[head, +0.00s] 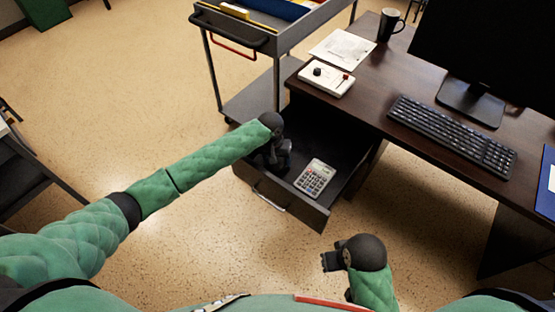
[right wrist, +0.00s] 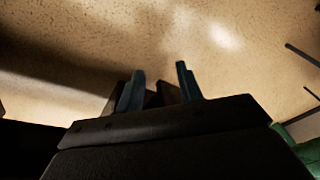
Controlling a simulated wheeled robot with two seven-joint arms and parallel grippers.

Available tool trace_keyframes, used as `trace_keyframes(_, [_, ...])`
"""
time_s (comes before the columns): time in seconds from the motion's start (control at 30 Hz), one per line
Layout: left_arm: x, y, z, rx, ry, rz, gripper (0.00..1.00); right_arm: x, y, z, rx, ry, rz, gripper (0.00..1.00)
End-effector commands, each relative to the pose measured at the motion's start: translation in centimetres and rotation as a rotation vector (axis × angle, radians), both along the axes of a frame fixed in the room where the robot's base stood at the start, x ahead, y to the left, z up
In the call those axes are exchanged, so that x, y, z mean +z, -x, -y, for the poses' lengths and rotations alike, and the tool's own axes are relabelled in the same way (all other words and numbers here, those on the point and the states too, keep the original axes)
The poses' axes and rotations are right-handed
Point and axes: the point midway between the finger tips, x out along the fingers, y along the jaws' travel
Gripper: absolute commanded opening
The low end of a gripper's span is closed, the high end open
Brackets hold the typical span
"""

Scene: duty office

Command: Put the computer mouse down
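No computer mouse can be made out in either view. My left gripper (head: 277,160) points down into the open desk drawer (head: 310,212), at its left side. Its fingers are dark against the dark drawer, so I cannot tell whether they are open or hold the mouse. A grey calculator (head: 316,178) lies in the drawer, to the right of this gripper. My right gripper (head: 328,260) is in front of the drawer, over the floor. In the right wrist view its two fingers (right wrist: 160,82) stand apart with nothing seen held between them.
The dark desk (head: 400,85) carries a keyboard (head: 453,135), a monitor (head: 490,50), a black mug (head: 390,25), paper (head: 343,48) and a white control box (head: 326,79). A grey cart (head: 270,45) stands left of the desk.

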Motion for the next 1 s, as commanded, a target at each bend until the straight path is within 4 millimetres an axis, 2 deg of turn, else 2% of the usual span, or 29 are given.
trace_keyframes(0.33, [0.1,0.0,-0.1,0.001,-0.002,0.0,0.78,-0.1,0.0,-0.2,0.005,-0.001,0.002,0.36])
trace_keyframes(0.47, [1.1,-0.1,-0.2,0.002,-0.001,0.001,0.78,-0.3,-0.1,-0.3,0.008,-0.004,0.005,0.36])
trace_keyframes(1.0, [10.4,-0.3,-1.3,0.0,-0.001,0.0,0.78,-2.2,-0.7,-1.4,0.019,-0.031,0.036,0.36])
